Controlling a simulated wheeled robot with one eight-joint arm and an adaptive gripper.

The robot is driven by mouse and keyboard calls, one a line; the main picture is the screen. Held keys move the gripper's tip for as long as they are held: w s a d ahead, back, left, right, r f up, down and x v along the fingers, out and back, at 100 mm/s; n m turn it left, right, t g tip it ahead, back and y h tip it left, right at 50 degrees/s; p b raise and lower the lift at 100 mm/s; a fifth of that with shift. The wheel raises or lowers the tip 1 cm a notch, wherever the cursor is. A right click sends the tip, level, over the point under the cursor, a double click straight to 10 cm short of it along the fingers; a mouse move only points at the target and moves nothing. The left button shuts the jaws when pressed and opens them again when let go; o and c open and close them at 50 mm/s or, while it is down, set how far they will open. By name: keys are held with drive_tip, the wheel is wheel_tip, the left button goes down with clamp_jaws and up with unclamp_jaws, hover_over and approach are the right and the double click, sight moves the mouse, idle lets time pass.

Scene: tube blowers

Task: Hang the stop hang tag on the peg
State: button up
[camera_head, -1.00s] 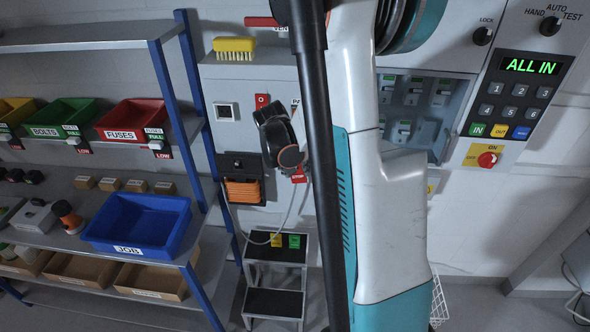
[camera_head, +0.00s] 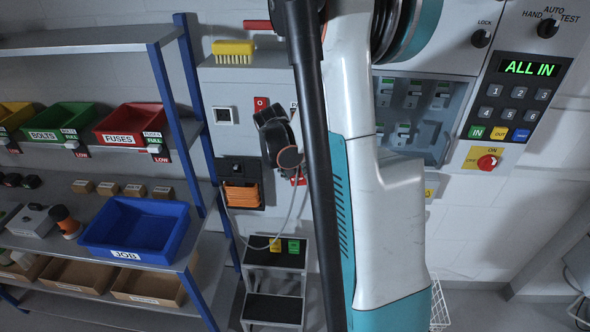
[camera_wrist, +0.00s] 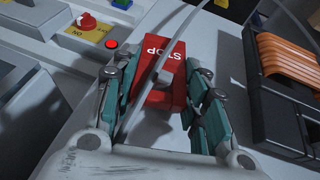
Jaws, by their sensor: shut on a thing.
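The stop hang tag is a red plate with white STOP lettering (camera_wrist: 178,62), upside down in the wrist view. My gripper (camera_wrist: 163,72) has its teal fingers on both sides of the tag and is shut on it. A small grey stub (camera_wrist: 162,77) shows at the tag's face; I cannot tell whether it is the peg. In the head view my dark wrist (camera_head: 275,140) is in front of the grey cabinet. Only a red edge of the tag (camera_head: 298,181) shows beside it, and the fingers are hidden.
A grey cable crosses the wrist view close to the fingers (camera_wrist: 135,112). A black holder with an orange coil (camera_head: 242,193) is on the cabinet, left of my wrist. A step stool (camera_head: 274,285) stands below. A shelf with bins and a blue JOB bin (camera_head: 125,255) is at left.

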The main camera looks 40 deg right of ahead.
drive_tip(key=o, duration=1)
drive_tip(key=shift+w+d, duration=0.1)
drive_tip(key=shift+c, duration=0.2)
drive_tip(key=v, duration=1.2)
drive_tip(key=a+r+n+t+b, duration=0.1)
drive_tip(key=a+r+n+t, duration=0.1)
drive_tip(key=a, duration=0.5)
drive_tip(key=a+r+n+t+b, duration=0.1)
drive_tip(key=a+r+n+t, duration=0.1)
drive_tip(key=a, duration=0.5)
drive_tip(key=s+a+f+n+t+y+b, duration=0.1)
drive_tip(key=s+a+f+n+y+b, duration=0.1)
drive_tip(key=s+a, duration=0.4)
drive_tip(key=s+a+f+n+t+y+b, duration=0.1)
drive_tip(key=s+a+f+n+y+b, duration=0.1)
drive_tip(key=s+a+f, duration=0.3)
drive_tip(key=s+a+n+b, duration=0.1)
drive_tip(key=s+a, duration=0.1)
drive_tip(key=s, duration=0.1)
drive_tip(key=shift+a+y+b, duration=0.3)
drive_tip(key=shift+y+b, duration=0.05)
drive_tip(key=shift+y, duration=0.05)
